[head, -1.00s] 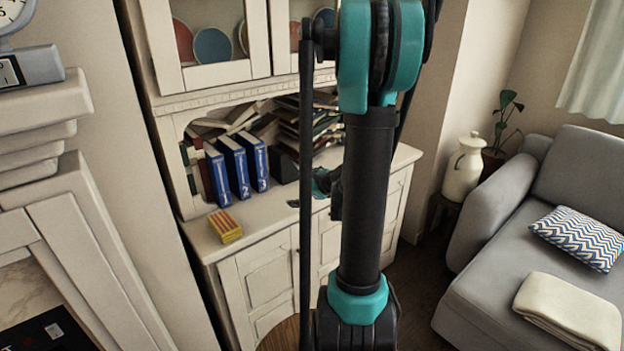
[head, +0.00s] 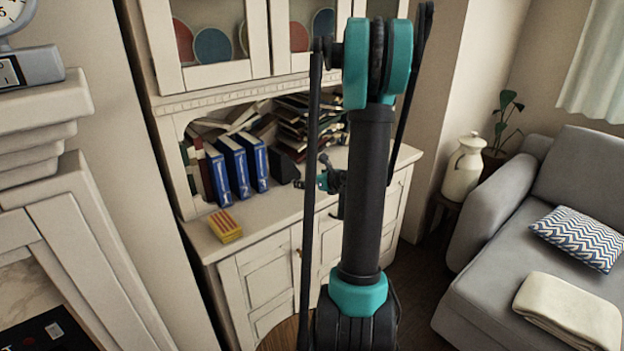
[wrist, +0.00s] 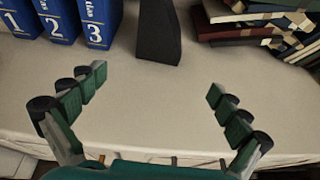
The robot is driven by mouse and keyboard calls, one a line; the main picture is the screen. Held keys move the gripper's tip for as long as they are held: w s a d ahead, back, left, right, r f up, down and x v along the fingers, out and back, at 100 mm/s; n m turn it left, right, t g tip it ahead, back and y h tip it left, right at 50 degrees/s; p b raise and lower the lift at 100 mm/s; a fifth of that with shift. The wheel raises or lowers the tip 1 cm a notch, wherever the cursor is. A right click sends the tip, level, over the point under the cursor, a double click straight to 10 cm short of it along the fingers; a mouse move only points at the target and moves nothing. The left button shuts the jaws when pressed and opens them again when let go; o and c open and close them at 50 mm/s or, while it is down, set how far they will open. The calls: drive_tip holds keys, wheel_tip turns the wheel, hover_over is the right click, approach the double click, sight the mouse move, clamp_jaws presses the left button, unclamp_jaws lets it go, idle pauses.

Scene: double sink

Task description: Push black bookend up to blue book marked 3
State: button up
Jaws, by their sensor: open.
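The blue book marked 3 (wrist: 100,20) stands upright at the right end of a row of blue books; it also shows in the head view (head: 255,163). The black bookend (wrist: 157,35) stands to its right with a visible gap between them in the wrist view; it also shows in the head view (head: 284,165). My gripper (wrist: 158,85) is open and empty, its fingers spread wide over the cabinet top, in front of the bookend and not touching it. In the head view my gripper (head: 322,182) is partly hidden behind my arm.
Blue books 1 (wrist: 18,20) and 2 (wrist: 58,20) stand left of book 3. A messy pile of books (wrist: 255,20) lies right of the bookend. A yellow-red box (head: 226,226) sits at the cabinet top's front left. The cabinet top (wrist: 160,125) is clear before the bookend.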

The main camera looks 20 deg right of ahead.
sight(292, 176)
drive_tip(key=x, duration=1.6)
drive_tip(key=shift+s, duration=0.1)
drive_tip(key=shift+c, duration=0.6)
drive_tip(key=c, duration=1.8)
